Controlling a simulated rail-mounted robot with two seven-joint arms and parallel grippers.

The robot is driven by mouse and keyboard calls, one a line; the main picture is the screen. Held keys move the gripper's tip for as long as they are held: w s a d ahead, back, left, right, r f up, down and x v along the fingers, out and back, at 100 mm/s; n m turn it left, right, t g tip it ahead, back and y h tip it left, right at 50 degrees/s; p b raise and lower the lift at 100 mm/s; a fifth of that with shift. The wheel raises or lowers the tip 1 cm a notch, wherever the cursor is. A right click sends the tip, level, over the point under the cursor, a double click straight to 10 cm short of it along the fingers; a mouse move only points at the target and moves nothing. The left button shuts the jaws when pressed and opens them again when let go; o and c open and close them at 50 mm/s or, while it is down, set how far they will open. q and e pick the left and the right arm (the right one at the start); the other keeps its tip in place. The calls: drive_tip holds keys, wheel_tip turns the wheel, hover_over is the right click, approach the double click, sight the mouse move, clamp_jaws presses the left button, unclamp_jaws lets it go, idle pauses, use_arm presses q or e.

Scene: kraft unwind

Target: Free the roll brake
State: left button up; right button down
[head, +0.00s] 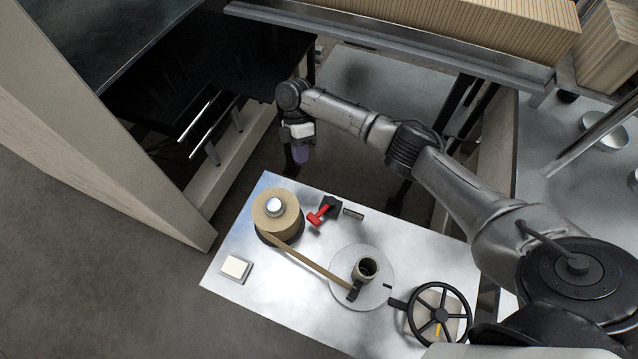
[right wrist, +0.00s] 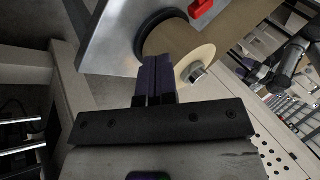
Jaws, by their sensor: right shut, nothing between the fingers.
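The red brake lever (head: 318,215) sits on a small black mount (head: 331,206) behind and to the right of the kraft roll (head: 275,222). The lever also shows at the top edge of the right wrist view (right wrist: 200,8). The roll, on its spindle with a silver hub, shows there too (right wrist: 195,50). My right gripper (head: 301,156) is beyond the far edge of the steel table, pointing down, apart from lever and roll. Its dark purple fingers (right wrist: 157,78) are shut together and empty. My left gripper is not in view.
The steel table (head: 225,286) carries a pale square button (head: 236,267), a round plate (head: 340,290) with a core holder (head: 366,269) and a black handwheel (head: 439,314). A paper strip runs from roll to core. A metal-edged shelf (head: 400,42) spans above.

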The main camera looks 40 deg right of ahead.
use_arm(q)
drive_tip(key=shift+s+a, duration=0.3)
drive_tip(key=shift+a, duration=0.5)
use_arm(e)
drive_tip(key=n, duration=0.1)
drive_tip(key=s+a+n, duration=0.1)
drive_tip(key=n, duration=0.2)
drive_tip(key=shift+s+a+r+n+g, duration=0.1)
drive_tip(key=shift+s+a+n+g, duration=0.05)
drive_tip(key=shift+a+n+g, duration=0.15)
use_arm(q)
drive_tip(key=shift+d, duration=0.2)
